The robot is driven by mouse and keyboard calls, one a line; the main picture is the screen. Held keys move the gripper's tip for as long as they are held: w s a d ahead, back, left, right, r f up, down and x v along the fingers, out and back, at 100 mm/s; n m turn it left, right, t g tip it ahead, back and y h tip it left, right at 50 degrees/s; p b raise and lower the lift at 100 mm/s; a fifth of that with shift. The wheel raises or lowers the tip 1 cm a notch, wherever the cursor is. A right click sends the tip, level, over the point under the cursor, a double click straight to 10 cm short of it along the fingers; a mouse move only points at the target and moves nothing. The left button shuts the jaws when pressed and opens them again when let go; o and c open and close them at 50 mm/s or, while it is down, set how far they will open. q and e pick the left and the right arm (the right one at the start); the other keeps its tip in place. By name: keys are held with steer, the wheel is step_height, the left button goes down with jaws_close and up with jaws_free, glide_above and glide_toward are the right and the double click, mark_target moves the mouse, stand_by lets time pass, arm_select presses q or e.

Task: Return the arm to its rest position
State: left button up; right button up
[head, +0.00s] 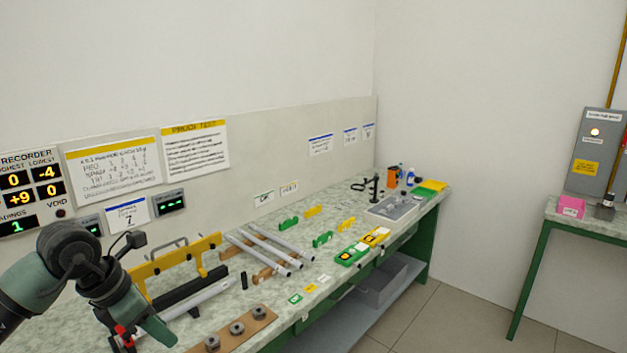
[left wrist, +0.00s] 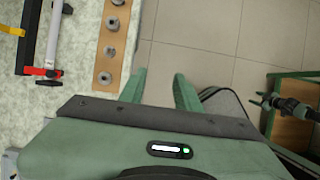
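My left gripper (head: 152,334) is at the lower left of the head view, in front of the bench's near end. In the left wrist view its two green fingers (left wrist: 159,90) are apart with only floor tiles between them. It is open and empty, beside the bench edge. My right gripper (left wrist: 263,101) shows small at the right of the left wrist view; its green tips look apart, with nothing seen between them. It is not in the head view.
The bench (head: 222,304) carries a yellow-barred fixture (head: 172,265), several grey rods (head: 262,252) and a wooden strip with metal pieces (head: 255,321). The strip (left wrist: 113,45) lies near my left fingers. Floor between benches is clear.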

arm_select(q)
steer(key=w+d+f+n+t+h, duration=0.1)
steer(key=w+d+f+n+h, duration=0.2)
steer(key=d+f+n+h, duration=0.3)
steer(key=w+d+f+n+t+h, duration=0.2)
steer(key=w+d+f+n+h, duration=0.1)
steer(key=d+f+n+h, duration=0.3)
steer(key=s+a+f+n+t+y, duration=0.1)
steer(key=a+f+n+t+y, duration=0.25)
steer(key=f+n, duration=0.6)
steer(key=s+a+f+n+t+y, duration=0.1)
steer(key=a+f+n+t+y, duration=0.35)
steer(key=f, duration=0.85)
steer(key=s+a+f+n+g+y, duration=0.1)
steer(key=s+f+n+g+y, duration=0.2)
steer(key=s+f+n, duration=0.6)
steer(key=s+a+f+n+g+y, duration=0.2)
steer(key=s+f+g+y, duration=0.15)
steer(key=s+f, duration=1)
steer(key=s+d+f+n+g, duration=0.1)
steer(key=s+f+n+g, duration=0.1)
steer(key=s, duration=1.1)
steer(key=s+d+f+n+g, duration=0.2)
steer(key=s+f+g, duration=0.3)
steer(key=s, duration=0.9)
step_height(320, 180, down, 2)
steer(key=shift+d+f+n+y, duration=0.1)
steer(key=shift+d+n+y, duration=0.1)
steer(key=shift+n+y, duration=0.25)
